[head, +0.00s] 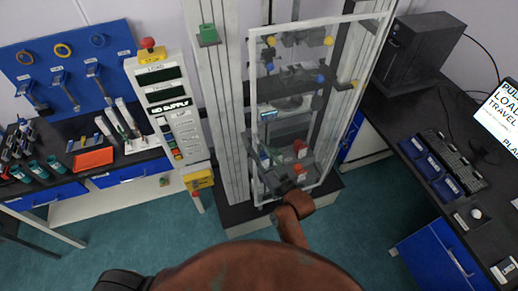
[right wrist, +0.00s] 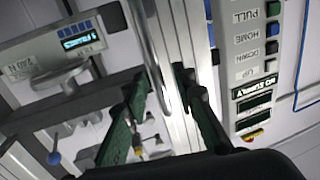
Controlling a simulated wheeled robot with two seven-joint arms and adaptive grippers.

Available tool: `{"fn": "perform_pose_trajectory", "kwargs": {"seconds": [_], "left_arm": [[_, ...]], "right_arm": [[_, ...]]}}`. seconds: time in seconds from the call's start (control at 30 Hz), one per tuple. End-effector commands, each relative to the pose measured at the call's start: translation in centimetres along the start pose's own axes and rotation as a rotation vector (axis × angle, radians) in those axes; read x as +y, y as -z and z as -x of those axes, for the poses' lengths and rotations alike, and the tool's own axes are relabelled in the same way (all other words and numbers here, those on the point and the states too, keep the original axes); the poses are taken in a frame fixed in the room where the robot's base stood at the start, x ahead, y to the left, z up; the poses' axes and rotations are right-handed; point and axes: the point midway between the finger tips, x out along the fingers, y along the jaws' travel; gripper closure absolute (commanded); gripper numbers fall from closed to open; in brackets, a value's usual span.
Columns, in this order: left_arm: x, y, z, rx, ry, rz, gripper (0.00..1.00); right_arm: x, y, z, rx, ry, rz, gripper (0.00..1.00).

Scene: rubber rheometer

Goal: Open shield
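The shield is a clear panel in a white frame (head: 253,105). It stands in front of the test machine in the head view and looks closed. My right gripper (head: 270,168) is at the lower left part of the shield, near its left edge. In the right wrist view, my right gripper (right wrist: 160,82) has its two dark green fingers spread apart. A curved grey bar, seemingly the shield's handle (right wrist: 147,48), runs down into the space between the fingers. I cannot tell whether either finger touches it. My left gripper is not in view.
A control panel (head: 172,108) with displays and buttons stands left of the machine. Tool bench (head: 130,158) is at the left. At the right, a dark desk (head: 405,108) holds a computer tower (head: 420,50), keyboard (head: 452,160) and monitor (head: 502,112).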

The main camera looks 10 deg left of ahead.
Motion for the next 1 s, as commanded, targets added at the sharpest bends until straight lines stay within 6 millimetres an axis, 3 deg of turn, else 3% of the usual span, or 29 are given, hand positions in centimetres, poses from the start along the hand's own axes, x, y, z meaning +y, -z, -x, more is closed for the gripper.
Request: {"fn": "perform_pose_trajectory", "kwargs": {"seconds": [0.27,0.63,1.0], "left_arm": [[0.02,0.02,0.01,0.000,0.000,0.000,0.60],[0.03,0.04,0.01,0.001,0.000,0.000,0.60],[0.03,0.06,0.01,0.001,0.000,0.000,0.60]], "right_arm": [[0.04,0.00,-0.15,0.000,0.000,0.000,0.75],[0.06,-0.01,-0.11,0.000,-0.001,0.000,1.00],[0.08,-0.01,-0.11,0.000,-0.001,0.000,1.00]]}}
